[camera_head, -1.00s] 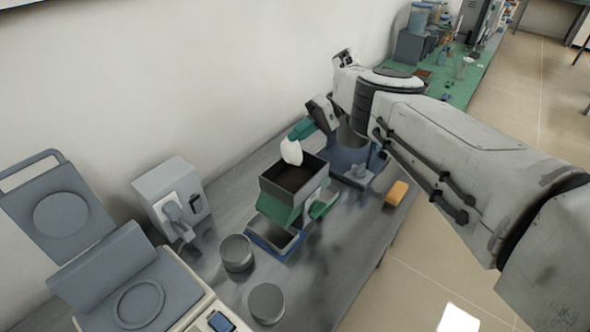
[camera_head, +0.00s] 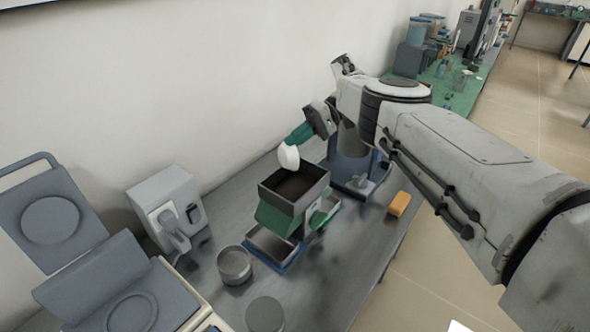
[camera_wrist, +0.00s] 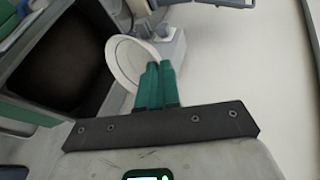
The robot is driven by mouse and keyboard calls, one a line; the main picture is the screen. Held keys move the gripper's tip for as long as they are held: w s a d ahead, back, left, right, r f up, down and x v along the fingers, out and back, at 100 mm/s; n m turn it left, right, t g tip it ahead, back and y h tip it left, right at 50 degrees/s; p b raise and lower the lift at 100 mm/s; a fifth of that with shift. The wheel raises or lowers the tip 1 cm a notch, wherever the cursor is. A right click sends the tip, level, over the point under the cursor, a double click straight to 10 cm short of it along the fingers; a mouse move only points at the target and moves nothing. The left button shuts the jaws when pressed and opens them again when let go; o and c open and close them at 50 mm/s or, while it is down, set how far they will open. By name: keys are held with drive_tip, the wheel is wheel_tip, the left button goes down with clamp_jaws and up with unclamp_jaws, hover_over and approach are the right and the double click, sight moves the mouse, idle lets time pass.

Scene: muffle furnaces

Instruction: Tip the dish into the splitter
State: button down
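The splitter (camera_head: 275,205) stands on the metal bench, with a dark open hopper on top, a green body and a blue-edged pan at its foot. The hopper also shows at the left of the wrist view (camera_wrist: 62,60). My gripper (camera_head: 296,137) is above the hopper's back edge, its green fingers shut on the rim of a white dish (camera_head: 288,158). The dish is steeply tilted, close over the hopper's back left side. In the wrist view the dish (camera_wrist: 126,62) stands nearly on edge beyond the fingertips. Its contents cannot be made out. The hopper's inside looks dark.
Two round metal tins (camera_head: 234,264) stand in front of the splitter. A grey device (camera_head: 168,210) and a larger lidded machine (camera_head: 120,290) are at left. A blue-framed stand (camera_head: 352,170) is behind the splitter, and an orange block (camera_head: 399,204) lies near the bench's right edge.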

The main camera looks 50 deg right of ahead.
drive_tip(key=shift+s+a+f+p, duration=0.2)
drive_tip(key=shift+s+p, duration=0.4)
drive_tip(key=shift+p, duration=0.3)
drive_tip(key=b, duration=0.1)
drive_tip(key=w+b, duration=0.1)
drive_tip(key=b, duration=0.1)
drive_tip(key=shift+d+f, duration=0.2)
drive_tip(key=shift+f, duration=0.05)
drive_tip(key=b, duration=0.1)
drive_tip(key=w+b, duration=0.1)
drive_tip(key=b, duration=0.1)
drive_tip(key=shift+d+r, duration=0.15)
drive_tip(key=shift+d, duration=0.05)
drive_tip(key=p, duration=0.2)
drive_tip(key=s+p, duration=0.1)
drive_tip(key=p, duration=0.1)
drive_tip(key=s+p, duration=0.1)
drive_tip(key=p, duration=0.2)
drive_tip(key=shift+a+r, duration=0.25)
drive_tip(key=shift+a, duration=0.15)
drive_tip(key=shift+f, duration=0.1)
